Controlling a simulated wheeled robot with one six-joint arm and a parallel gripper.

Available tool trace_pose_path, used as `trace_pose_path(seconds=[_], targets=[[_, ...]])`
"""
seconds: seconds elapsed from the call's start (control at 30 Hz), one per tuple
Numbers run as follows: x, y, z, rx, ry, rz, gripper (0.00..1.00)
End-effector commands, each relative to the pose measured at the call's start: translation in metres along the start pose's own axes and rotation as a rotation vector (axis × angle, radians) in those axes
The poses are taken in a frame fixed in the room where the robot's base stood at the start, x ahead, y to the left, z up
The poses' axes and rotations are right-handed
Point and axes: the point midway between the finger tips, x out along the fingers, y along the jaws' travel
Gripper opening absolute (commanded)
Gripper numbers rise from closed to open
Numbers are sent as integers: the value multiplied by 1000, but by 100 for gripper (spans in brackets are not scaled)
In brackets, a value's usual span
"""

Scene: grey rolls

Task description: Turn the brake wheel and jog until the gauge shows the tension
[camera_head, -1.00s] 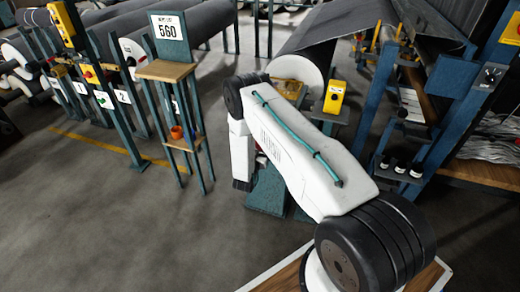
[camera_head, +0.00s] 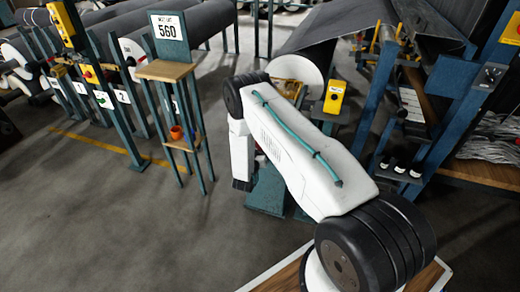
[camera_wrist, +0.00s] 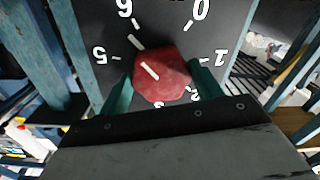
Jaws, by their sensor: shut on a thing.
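The brake wheel shows in the wrist view as a red knob (camera_wrist: 162,76) with a white pointer line, in front of a dark dial plate (camera_wrist: 112,66) with white numerals. The line slants up and left, towards the tick between 5 and 6. My gripper (camera_wrist: 160,84) has one teal finger on each side of the knob and is shut on it. In the head view my white arm hides the gripper and the knob. A yellow box with a dark button (camera_head: 335,96) stands right of the arm. I cannot make out a gauge needle.
A sign reading 560 (camera_head: 168,27) stands above a wooden-topped stand (camera_head: 165,71) at left. A grey roll with a white end (camera_head: 298,75) lies behind the arm. Blue frame posts (camera_head: 373,95) rise at right. The grey floor (camera_head: 110,220) at front left is clear.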

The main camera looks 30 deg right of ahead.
Motion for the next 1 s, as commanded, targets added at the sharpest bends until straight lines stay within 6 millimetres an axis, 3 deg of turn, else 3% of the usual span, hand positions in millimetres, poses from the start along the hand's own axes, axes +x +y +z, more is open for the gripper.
trace_pose_path(seconds=[1.0], targets=[[-1,4,-1,-963,-18,-1,42]])
